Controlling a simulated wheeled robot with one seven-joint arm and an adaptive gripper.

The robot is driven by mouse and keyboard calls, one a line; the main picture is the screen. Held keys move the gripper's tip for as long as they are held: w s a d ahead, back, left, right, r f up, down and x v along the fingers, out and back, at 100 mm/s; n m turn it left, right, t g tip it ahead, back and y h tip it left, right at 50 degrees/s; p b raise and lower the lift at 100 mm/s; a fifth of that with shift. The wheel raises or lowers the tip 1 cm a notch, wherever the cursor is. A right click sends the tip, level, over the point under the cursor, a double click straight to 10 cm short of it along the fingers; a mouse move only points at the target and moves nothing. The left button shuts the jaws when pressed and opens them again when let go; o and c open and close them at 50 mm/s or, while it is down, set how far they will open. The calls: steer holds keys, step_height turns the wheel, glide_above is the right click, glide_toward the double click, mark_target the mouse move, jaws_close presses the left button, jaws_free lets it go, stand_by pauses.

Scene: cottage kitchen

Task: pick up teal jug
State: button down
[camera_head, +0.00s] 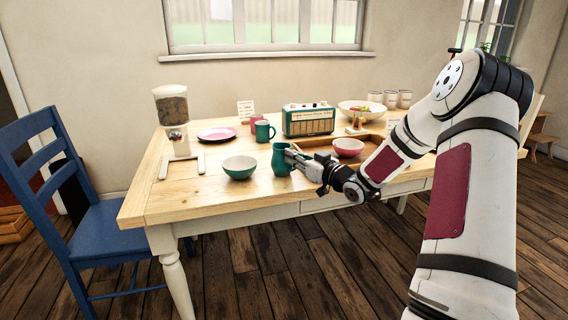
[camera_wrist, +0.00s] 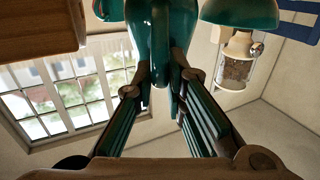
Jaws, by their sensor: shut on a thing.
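The teal jug (camera_head: 281,160) stands upright near the front edge of the wooden table, right of a teal bowl. My gripper (camera_head: 292,158) reaches it from the right and is shut on it. The fingers hide part of the jug's side. I cannot tell whether its base touches the table.
A teal bowl (camera_head: 240,166) is close left of the jug; a pink bowl (camera_head: 347,147) is to the right by a wooden tray (camera_head: 375,141). A teal mug (camera_head: 264,132) and a radio (camera_head: 309,120) stand behind. A cereal dispenser (camera_head: 172,118) is at left, near a blue chair (camera_head: 85,215).

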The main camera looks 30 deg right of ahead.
stand_by(0.3)
steer(key=shift+r+p, duration=0.8)
steer(key=shift+r, duration=1.05)
steer(key=s+a+r+p, duration=0.1)
steer(key=s+a+p, duration=0.2)
steer(key=s, duration=1.2)
steer(key=shift+a+r, duration=0.15)
steer(key=shift+a, duration=0.6)
steer(key=shift+s, duration=0.15)
steer(key=shift+a, duration=0.15)
